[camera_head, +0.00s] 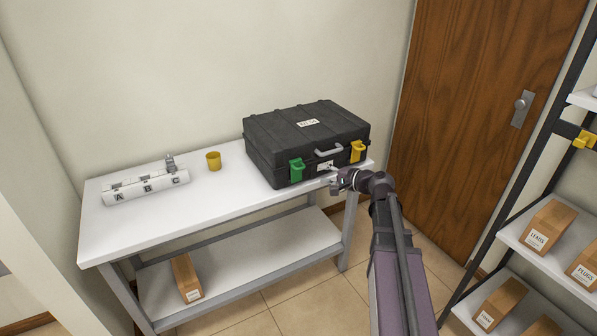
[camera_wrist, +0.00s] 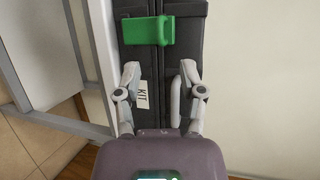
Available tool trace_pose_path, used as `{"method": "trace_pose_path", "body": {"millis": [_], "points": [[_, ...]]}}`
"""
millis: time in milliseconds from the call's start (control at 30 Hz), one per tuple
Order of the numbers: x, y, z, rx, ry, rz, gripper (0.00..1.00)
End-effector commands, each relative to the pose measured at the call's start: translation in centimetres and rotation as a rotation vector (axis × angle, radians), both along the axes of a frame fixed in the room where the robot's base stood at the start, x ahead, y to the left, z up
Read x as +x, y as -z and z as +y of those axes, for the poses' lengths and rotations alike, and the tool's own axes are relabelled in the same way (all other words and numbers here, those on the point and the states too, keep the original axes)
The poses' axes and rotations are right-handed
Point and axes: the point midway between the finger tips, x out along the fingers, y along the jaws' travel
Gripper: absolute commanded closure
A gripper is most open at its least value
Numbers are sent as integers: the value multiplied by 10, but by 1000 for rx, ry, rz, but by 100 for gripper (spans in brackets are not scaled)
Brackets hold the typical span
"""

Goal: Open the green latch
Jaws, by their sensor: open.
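The green latch (camera_head: 296,169) sits on the front left of a black case (camera_head: 270,157) on the white table. In the wrist view the green latch (camera_wrist: 147,31) shows at the top, lying across the seam between lid and body. My gripper (camera_head: 335,181) is in front of the case, right of the green latch. In the wrist view my gripper (camera_wrist: 159,73) is open and empty, its fingers spread apart below the latch and not touching it. The latch's edge against the case is too small to judge closely.
The case also bears a yellow latch (camera_head: 357,151), a grey handle (camera_head: 328,151) and a KIT label (camera_wrist: 142,94). A yellow cup (camera_head: 213,161) and a white lettered rack (camera_head: 146,188) stand left on the table (camera_head: 222,199). A shelf (camera_head: 520,232) with boxes stands right.

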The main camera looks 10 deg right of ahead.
Motion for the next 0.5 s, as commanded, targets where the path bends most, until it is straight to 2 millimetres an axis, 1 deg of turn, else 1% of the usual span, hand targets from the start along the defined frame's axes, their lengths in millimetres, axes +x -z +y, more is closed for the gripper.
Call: {"method": "trace_pose_path", "body": {"millis": [33, 500], "points": [[7, 4, 5, 0, -2, 0, 48], [59, 21, 50, 0, -1, 0, 48]]}}
